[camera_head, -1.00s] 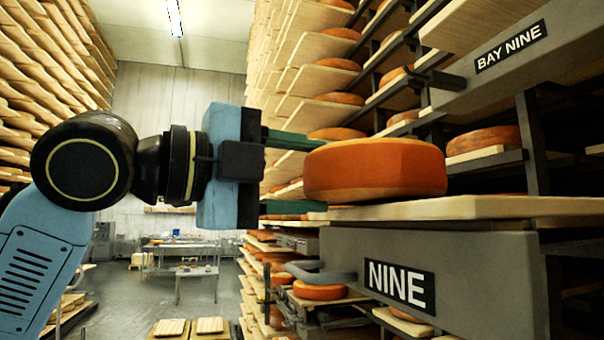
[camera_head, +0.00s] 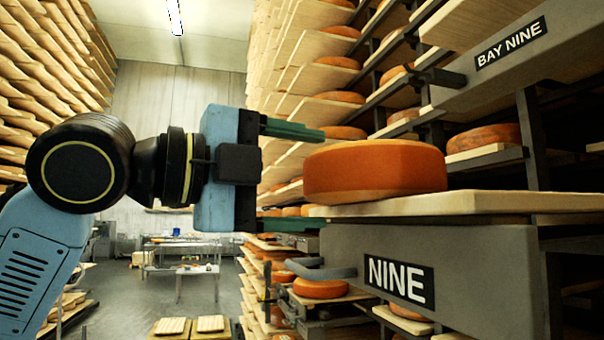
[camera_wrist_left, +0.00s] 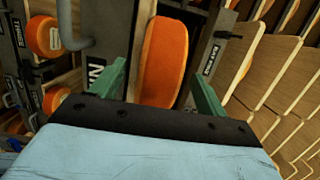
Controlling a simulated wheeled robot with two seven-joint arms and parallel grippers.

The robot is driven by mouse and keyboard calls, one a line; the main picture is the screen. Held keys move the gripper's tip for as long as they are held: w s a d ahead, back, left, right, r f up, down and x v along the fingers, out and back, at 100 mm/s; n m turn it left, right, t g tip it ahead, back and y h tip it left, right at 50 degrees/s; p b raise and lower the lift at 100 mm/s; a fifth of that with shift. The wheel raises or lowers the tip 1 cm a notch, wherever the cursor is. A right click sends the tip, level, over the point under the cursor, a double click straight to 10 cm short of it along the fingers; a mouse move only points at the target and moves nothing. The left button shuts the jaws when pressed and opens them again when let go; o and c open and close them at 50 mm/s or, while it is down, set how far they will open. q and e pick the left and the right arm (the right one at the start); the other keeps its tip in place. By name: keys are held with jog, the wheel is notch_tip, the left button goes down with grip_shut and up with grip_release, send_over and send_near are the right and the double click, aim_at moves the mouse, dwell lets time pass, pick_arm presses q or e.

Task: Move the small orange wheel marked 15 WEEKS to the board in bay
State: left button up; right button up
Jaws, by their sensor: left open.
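An orange cheese wheel (camera_head: 380,172) lies flat on a pale wooden board (camera_head: 480,203) above the NINE plate (camera_head: 399,284). No 15 WEEKS marking shows on the side I see. My left gripper (camera_head: 322,181) is open at the wheel's left end, one green finger higher than the wheel's top and the other lower than the board's edge. In the left wrist view, the wheel (camera_wrist_left: 164,62) stands between the two spread fingers (camera_wrist_left: 158,84), with gaps beside it. The board (camera_wrist_left: 143,45) shows along its left side. My right gripper is not in view.
A grey beam with a BAY NINE sign (camera_head: 511,44) overhangs the upper right. Another wheel (camera_head: 484,139) lies on a board behind. Racks of boards and wheels (camera_head: 320,77) recede behind the gripper.

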pick_arm(q)
jog(key=b+v, duration=0.2)
jog(key=v, duration=1.1)
jog(key=shift+s, duration=0.2)
jog(key=shift+a+r, duration=0.1)
jog(key=shift+r, duration=0.1)
